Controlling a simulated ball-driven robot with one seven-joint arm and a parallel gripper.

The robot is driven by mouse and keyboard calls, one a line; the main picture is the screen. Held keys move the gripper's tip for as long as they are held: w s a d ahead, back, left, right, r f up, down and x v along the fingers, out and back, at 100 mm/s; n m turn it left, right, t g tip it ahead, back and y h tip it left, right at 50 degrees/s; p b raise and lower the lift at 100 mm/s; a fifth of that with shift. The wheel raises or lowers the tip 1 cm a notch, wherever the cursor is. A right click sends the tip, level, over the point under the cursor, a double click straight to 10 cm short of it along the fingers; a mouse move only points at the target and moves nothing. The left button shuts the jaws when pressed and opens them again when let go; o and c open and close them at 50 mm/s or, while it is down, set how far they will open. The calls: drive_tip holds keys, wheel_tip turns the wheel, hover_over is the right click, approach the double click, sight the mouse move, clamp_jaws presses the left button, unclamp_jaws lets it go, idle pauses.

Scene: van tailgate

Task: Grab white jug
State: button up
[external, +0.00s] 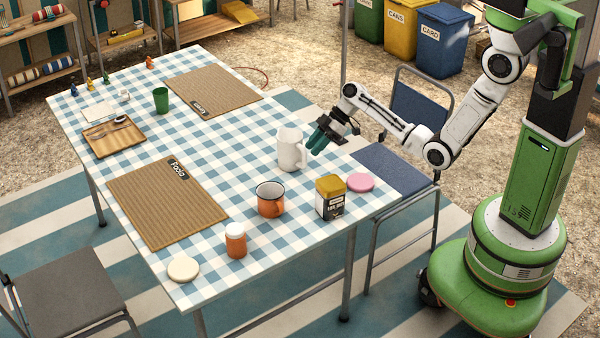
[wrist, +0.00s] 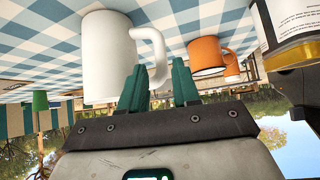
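The white jug (external: 289,152) stands upright on the checked table (external: 236,213), near its right edge. My gripper (external: 318,142) is just right of the jug, on its handle side, with teal fingers pointing at it. In the wrist view, which is upside down, the white jug (wrist: 107,60) is at upper left with its handle towards the right. The fingers of my gripper (wrist: 160,72) are apart, and the handle shows in line with the gap between them. I cannot tell whether they touch it.
Near the jug are an orange mug (external: 270,205), a yellow-lidded tin (external: 330,202) and a pink disc (external: 360,182). An orange jar (external: 236,246) stands farther forward. Woven mats (external: 167,205) lie to the left. A blue chair (external: 390,168) is beside the table's right edge.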

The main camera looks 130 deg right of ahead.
sight(306, 154)
drive_tip(key=shift+x, duration=3)
drive_tip(key=shift+c, duration=0.5)
clamp_jaws()
drive_tip(key=shift+r, duration=0.2)
